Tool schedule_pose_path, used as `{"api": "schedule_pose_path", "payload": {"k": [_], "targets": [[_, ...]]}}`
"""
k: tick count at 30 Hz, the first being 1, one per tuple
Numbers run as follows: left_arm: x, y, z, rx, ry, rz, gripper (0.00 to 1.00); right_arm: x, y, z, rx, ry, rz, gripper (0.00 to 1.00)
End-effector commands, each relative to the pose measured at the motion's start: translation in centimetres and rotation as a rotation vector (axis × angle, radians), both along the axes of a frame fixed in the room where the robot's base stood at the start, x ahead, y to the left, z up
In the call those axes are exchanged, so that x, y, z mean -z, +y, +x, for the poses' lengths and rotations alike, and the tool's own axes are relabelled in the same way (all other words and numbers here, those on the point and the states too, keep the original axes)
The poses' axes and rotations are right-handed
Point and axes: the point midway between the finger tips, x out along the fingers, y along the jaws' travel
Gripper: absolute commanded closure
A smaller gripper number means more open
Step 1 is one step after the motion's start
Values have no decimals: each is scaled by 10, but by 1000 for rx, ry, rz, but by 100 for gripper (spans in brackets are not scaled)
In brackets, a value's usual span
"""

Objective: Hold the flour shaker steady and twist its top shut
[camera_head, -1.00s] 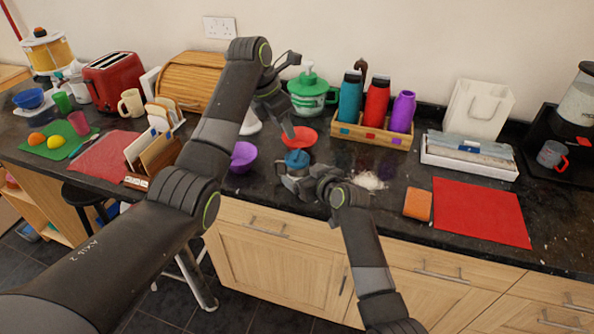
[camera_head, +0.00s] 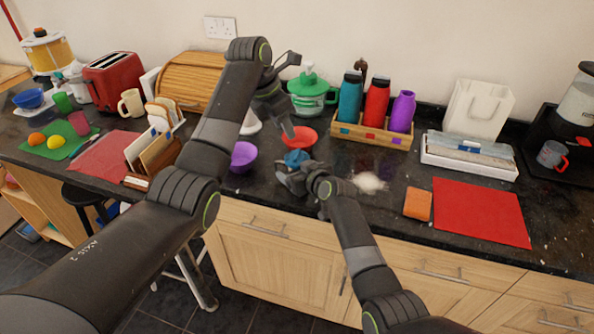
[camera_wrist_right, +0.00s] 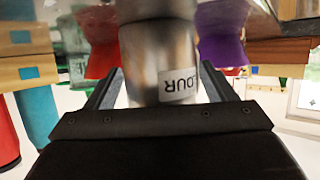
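The flour shaker shows its blue top (camera_head: 296,157) near the counter's front edge. Its steel body (camera_wrist_right: 158,70) fills the middle of the right wrist view, with an upside-down FLOUR label. My right gripper (camera_head: 291,176) is at the shaker, with a finger on each side of its body. It also shows in the right wrist view (camera_wrist_right: 162,70). I cannot tell whether the fingers press on it. My left gripper (camera_head: 292,97) is open and empty, behind and above the shaker, its fingers spread wide.
A red bowl (camera_head: 299,138) stands just behind the shaker, a purple bowl (camera_head: 243,157) to its left. White powder (camera_head: 368,182) lies to its right. An orange sponge (camera_head: 417,204) and a red mat (camera_head: 481,212) lie farther right. A wooden bottle tray (camera_head: 370,136) stands behind.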

Motion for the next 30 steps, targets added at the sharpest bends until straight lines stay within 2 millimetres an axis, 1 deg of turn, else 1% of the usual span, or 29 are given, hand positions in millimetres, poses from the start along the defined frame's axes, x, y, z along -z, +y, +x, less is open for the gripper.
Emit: {"api": "schedule_pose_path", "payload": {"k": [1, 9, 10, 12, 16, 19, 23, 30], "targets": [[0, 0, 0, 0, 0, 0, 64, 0, 0, 0, 0, 0, 0, 30], [0, 0, 0, 0, 0, 0, 64, 0, 0, 0, 0, 0, 0, 65], [0, 0, 0, 0, 0, 0, 64, 0, 0, 0, 0, 0, 0, 68], [0, 0, 0, 3, -1, 1, 70, 0, 0, 0, 0, 0, 0, 68], [0, -1, -1, 45, -17, 13, 70, 0, 0, 0, 0, 0, 1, 68], [-1, -2, -2, 132, -49, 41, 70, 0, 0, 0, 0, 1, 0, 68], [-2, -4, -4, 306, -111, 96, 70, 0, 0, 0, 0, 1, 0, 68], [-5, -8, -8, 662, -226, 216, 70, 0, 0, 0, 0, 1, 0, 68]]}}
